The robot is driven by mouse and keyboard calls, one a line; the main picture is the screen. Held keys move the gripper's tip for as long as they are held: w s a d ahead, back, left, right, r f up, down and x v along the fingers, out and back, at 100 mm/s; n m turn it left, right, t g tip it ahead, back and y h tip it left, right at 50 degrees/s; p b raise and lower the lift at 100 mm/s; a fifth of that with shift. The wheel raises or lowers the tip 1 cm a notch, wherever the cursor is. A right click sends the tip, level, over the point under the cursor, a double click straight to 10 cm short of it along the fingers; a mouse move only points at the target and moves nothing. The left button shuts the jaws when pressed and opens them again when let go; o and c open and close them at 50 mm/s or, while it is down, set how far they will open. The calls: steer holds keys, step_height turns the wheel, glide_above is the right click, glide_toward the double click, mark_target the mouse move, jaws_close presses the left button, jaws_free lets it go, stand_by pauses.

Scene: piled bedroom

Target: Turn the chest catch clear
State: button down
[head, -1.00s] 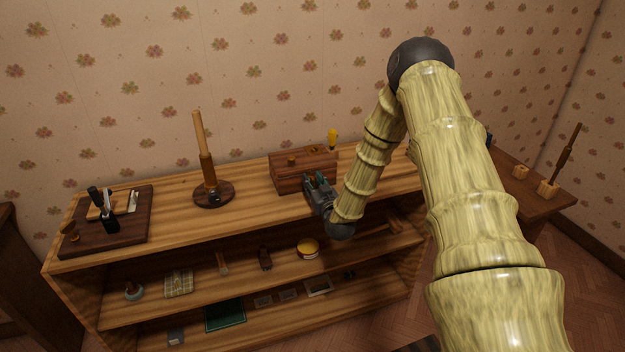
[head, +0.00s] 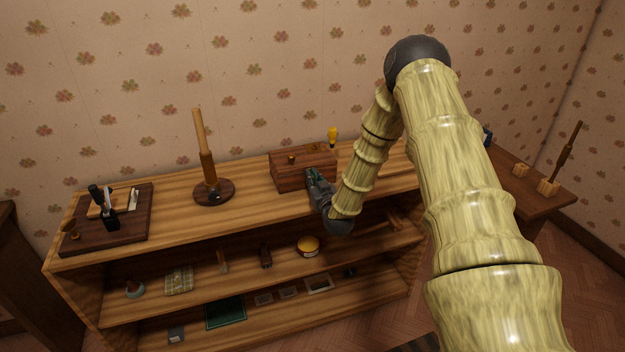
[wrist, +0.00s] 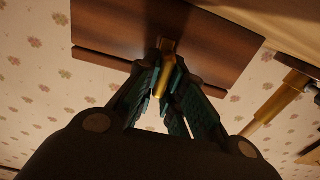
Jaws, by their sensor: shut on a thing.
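The wooden chest (head: 296,168) stands on top of the shelf unit; it also fills the top of the wrist view (wrist: 200,45). A brass catch (wrist: 165,72) sits on the chest's front face in the wrist view. My gripper (wrist: 164,88) has its green-padded fingers on either side of the catch and is shut on it. In the head view my gripper (head: 312,178) is at the chest's front, and its fingers and wrist hide the catch there.
A wooden post on a round base (head: 212,190) stands left of the chest. A yellow-topped object (head: 333,136) stands behind the chest. A dark board with tools (head: 118,222) lies at the left end. Small items lie on the lower shelves, including a yellow-lidded tin (head: 308,245).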

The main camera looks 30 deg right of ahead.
steer(key=n, duration=0.1)
steer(key=n+b, duration=0.1)
steer(key=n, duration=0.1)
steer(key=n+b, duration=0.1)
steer(key=shift+a+f+n, duration=0.15)
steer(key=shift+a+n, duration=0.15)
steer(key=shift+n, duration=0.1)
steer(key=n+b, duration=0.1)
steer(key=n, duration=0.1)
steer(key=n+b, duration=0.2)
steer(key=shift+w+a+f+n, duration=0.1)
steer(key=shift+a+f+n, duration=0.05)
steer(key=shift+n, duration=0.15)
steer(key=n+b, duration=0.2)
steer(key=n, duration=0.2)
steer(key=shift+a+f+b, duration=0.15)
steer(key=shift+f+b, duration=0.1)
steer(key=shift+b, duration=0.15)
steer(key=shift+n+b, duration=1.25)
steer(key=shift+n, duration=0.85)
steer(key=c, duration=1.5)
jaws_free()
